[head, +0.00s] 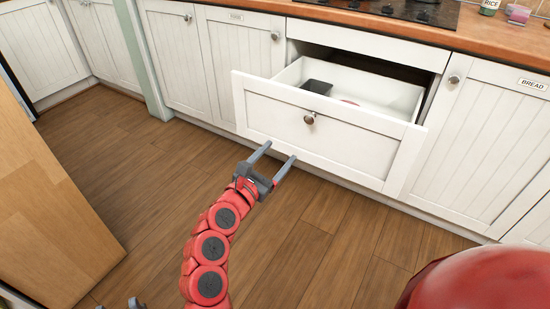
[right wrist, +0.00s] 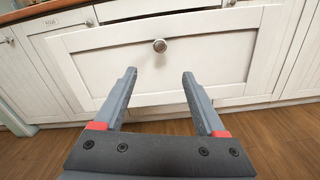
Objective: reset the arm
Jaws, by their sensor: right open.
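My right gripper (head: 281,150) is open and empty, in front of and below the pulled-out drawer (head: 338,139). Its red arm comes up from the bottom of the head view. In the right wrist view the two fingers of the right gripper (right wrist: 159,73) stand apart, with nothing between them. The drawer's round knob (right wrist: 160,46) shows beyond the fingertips, apart from them; it is also in the head view (head: 309,118). Grey tips of what looks like my left gripper (head: 118,305) just show at the bottom edge; the rest is out of frame.
The open drawer holds a dark box (head: 316,87) and a partly hidden reddish item. White cabinets (head: 488,140) line the wall under a wooden counter (head: 390,23) with a black hob (head: 405,9). A wooden panel (head: 50,215) stands at left. The floor (head: 310,240) between is clear.

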